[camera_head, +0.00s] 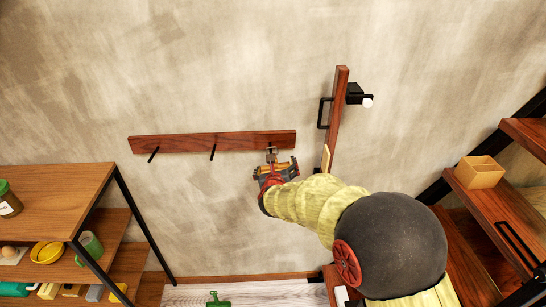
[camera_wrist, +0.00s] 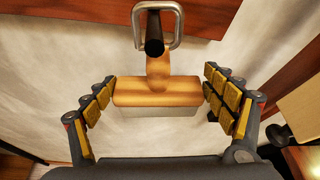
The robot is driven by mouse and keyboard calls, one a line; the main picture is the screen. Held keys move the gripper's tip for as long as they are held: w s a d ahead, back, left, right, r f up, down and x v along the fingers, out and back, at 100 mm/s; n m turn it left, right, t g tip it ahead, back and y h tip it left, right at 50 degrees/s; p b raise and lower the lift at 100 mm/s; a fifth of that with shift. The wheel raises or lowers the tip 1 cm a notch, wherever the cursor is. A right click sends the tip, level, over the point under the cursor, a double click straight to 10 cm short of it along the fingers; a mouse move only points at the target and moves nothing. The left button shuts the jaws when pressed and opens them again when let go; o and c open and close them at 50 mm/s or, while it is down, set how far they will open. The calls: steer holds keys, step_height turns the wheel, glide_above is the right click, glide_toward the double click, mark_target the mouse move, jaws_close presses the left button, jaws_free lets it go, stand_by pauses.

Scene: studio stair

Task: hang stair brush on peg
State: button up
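The stair brush (camera_wrist: 157,88) shows in the wrist view with a wooden head, pale bristles below and a metal loop on top. The loop surrounds a black peg (camera_wrist: 154,35), whose end points toward the camera. The brush hangs roughly upright below the wooden rail (camera_head: 185,143). My gripper (camera_wrist: 160,80) is open, its padded fingers on either side of the brush head with narrow gaps. In the head view my gripper (camera_head: 274,168) is just under the rail's right end and mostly hides the brush. Whether the loop rests fully on the peg is hard to tell.
Two bare pegs (camera_head: 213,151) are to the left on the rail. A vertical wooden post with a black handle and lamp (camera_head: 337,105) is close to the right of my gripper. Shelves (camera_head: 60,190) stand at left, stair treads (camera_head: 490,200) at right. The wall between is clear.

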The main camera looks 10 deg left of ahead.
steer(key=o, duration=0.3)
steer(key=shift+s+r, duration=0.1)
